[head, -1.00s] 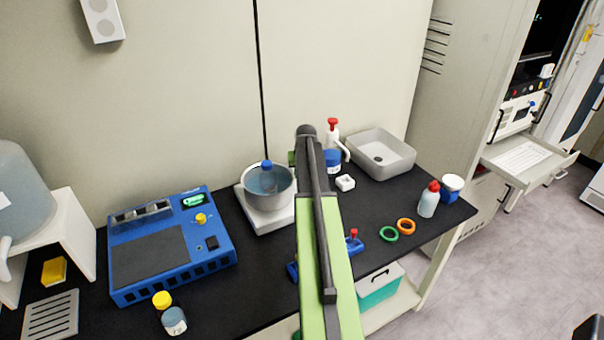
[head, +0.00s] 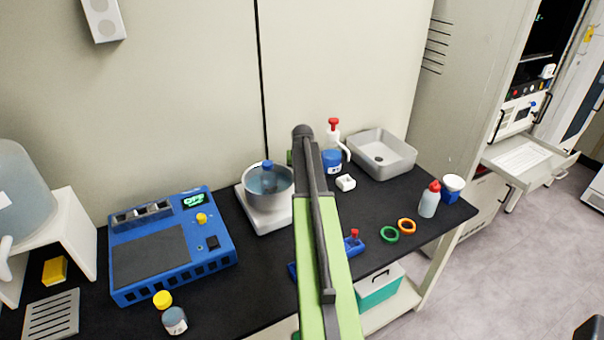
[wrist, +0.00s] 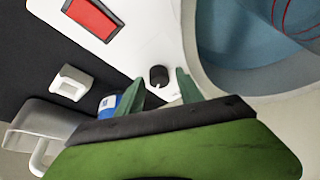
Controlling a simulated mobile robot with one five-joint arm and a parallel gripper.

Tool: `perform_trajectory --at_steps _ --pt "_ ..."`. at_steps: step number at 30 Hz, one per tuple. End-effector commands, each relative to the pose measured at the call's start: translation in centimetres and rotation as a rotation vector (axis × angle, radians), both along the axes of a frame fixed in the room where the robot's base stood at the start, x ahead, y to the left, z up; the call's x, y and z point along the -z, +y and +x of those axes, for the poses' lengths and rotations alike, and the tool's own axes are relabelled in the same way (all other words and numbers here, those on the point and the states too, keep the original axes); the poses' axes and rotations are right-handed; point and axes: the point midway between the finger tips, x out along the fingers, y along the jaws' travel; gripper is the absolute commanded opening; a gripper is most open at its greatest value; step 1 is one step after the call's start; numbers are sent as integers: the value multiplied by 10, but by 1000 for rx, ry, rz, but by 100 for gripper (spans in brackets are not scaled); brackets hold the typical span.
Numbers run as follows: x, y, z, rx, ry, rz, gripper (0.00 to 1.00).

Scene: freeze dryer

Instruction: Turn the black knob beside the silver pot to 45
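The black knob (wrist: 159,75) sits on the white hot plate, between the red display (wrist: 92,16) and the silver pot. The silver pot (wrist: 205,75) fills the right of the wrist view and holds bluish liquid. In the head view the pot (head: 284,194) stands on the white plate (head: 268,220), with a blue-capped bottle (head: 267,176) in it. My gripper (wrist: 159,82) is open in the wrist view, one green finger on each side of the knob. I cannot tell whether the fingers touch it. The arm hides the knob and gripper in the head view.
A white block (head: 345,182), a blue-labelled pump bottle (head: 332,160) and a grey basin (head: 398,160) stand right of the arm. A blue device (head: 222,244) stands left of the pot. Green (head: 382,239) and orange (head: 414,227) rings lie near the front edge.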

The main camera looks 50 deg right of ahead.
Motion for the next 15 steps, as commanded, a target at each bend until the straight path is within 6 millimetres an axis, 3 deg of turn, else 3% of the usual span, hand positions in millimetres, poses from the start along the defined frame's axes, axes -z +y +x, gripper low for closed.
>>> perform_trajectory --at_steps 10,15 --pt "-1 0 -1 0 1 -1 49" --pt "-15 3 -4 0 1 -1 49"
